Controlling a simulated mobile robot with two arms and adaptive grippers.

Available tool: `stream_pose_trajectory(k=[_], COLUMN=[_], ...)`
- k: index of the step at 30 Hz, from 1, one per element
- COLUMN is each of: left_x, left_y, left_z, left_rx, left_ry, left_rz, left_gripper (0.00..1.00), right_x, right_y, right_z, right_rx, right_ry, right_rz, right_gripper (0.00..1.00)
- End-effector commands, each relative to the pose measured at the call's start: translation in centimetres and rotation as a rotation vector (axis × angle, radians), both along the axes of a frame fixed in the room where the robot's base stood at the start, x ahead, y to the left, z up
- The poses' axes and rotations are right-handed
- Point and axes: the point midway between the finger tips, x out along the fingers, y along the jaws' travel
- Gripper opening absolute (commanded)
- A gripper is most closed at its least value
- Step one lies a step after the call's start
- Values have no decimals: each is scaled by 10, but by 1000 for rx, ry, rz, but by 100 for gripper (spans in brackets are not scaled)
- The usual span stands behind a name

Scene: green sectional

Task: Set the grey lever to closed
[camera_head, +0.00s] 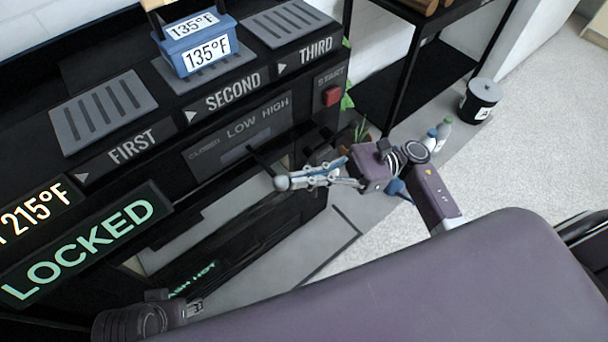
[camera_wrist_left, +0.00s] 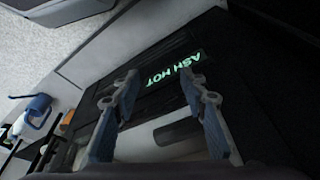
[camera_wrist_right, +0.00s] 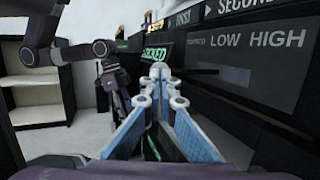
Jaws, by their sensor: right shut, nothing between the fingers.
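The oven's control panel (camera_head: 240,138) is marked CLOSED, LOW and HIGH from left to right, with a grey slot below the words; it also shows in the right wrist view (camera_wrist_right: 250,62). A pale grey round knob (camera_head: 282,183), apparently the lever's end, stands out in front of the panel on a dark stem. My right gripper (camera_head: 297,180) is shut and empty, its tips at the knob; whether they touch it I cannot tell. The lever's exact setting is unclear. My left gripper (camera_wrist_left: 165,90) is open and empty, low before the oven, near the ASH HOT sign (camera_wrist_left: 183,68).
A blue block (camera_head: 200,50) reading 135°F stands on the oven top. A red START button (camera_head: 332,96) is right of the panel. The LOCKED sign (camera_head: 80,250) is lower left. Bottles (camera_head: 441,133) and a dark bin (camera_head: 481,100) stand on the floor to the right.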

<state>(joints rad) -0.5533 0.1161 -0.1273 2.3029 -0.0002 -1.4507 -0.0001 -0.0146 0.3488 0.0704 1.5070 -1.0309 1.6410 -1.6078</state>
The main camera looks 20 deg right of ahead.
Motion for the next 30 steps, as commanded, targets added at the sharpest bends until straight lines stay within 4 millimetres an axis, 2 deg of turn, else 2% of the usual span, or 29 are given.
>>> stream_pose_trajectory(k=[5,9,18,26,30], left_x=[2,3,4,4,4], left_y=[0,-2,-2,-2,-2], left_z=[-2,-20,-45,-48,-43], left_rx=[-1,-1,0,0,0], left_ry=[-4,11,23,22,21], left_rz=[0,-3,-5,-5,-4], left_gripper=[40,40,40,40,40], right_x=[-5,-12,-25,-28,-28], right_y=[6,16,46,70,79], right_z=[1,1,2,0,0], right_rx=[1,2,4,3,-1], right_ry=[2,2,4,4,-2], right_rz=[-46,-122,-347,-519,-511], right_gripper=[0,0,0,0,0])
